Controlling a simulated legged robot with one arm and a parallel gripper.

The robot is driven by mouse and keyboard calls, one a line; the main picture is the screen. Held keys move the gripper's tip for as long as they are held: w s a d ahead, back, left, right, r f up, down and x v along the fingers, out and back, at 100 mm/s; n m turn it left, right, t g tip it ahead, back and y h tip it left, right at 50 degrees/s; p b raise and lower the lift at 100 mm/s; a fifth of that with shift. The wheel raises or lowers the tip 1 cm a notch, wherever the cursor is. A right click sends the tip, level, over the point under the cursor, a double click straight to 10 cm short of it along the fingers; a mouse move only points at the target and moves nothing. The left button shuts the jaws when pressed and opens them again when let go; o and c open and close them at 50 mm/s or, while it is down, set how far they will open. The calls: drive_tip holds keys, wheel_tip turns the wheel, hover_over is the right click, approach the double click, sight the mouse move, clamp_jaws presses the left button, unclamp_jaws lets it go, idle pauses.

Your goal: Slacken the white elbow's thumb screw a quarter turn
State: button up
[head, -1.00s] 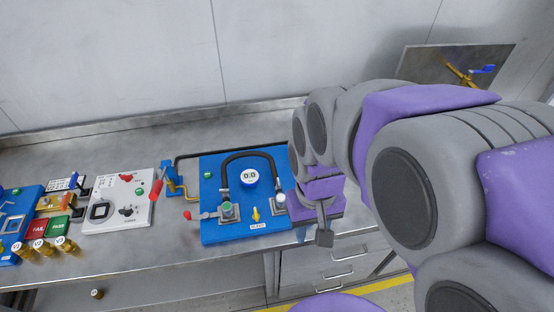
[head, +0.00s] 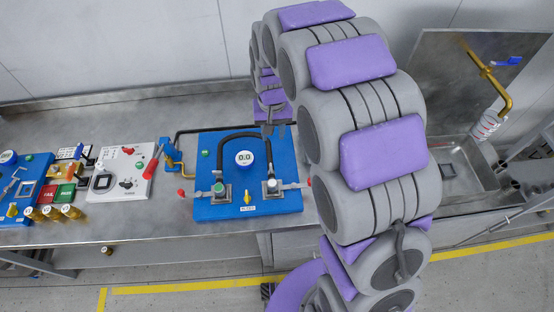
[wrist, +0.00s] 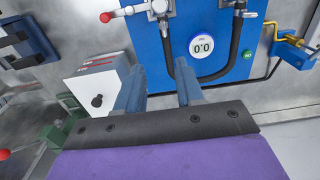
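The blue pump panel (head: 236,206) carries a black hose looped around a white gauge (head: 245,158) reading 0.0. At the hose's right end is a fitting with a white top, apparently the white elbow (head: 271,186), with a lever beside it. The wrist view, turned around, shows this fitting (wrist: 160,9) at the top edge, partly cut off. Its thumb screw is too small to make out. My gripper (wrist: 160,84) is open and empty, above the panel's back right edge, apart from the fitting.
A pale box with a black knob (wrist: 97,101) lies close beside my fingers. A sink (head: 470,170) is at the right.

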approach(271, 166)
drive_tip(key=f, duration=0.8)
drive_tip(key=shift+d+b, duration=0.25)
drive_tip(key=shift+b, duration=0.15)
drive_tip(key=shift+a+f, duration=0.5)
drive_tip(key=shift+a, duration=0.15)
drive_tip(key=shift+d, duration=0.35)
drive_tip(key=shift+c, duration=0.7)
drive_tip(key=shift+d+r, duration=0.1)
drive_tip(key=shift+d, duration=0.2)
drive_tip(key=c, duration=0.3)
drive_tip(key=shift+s+a, duration=0.1)
drive_tip(key=shift+a, duration=0.25)
clamp_jaws()
drive_tip(key=shift+d, duration=0.1)
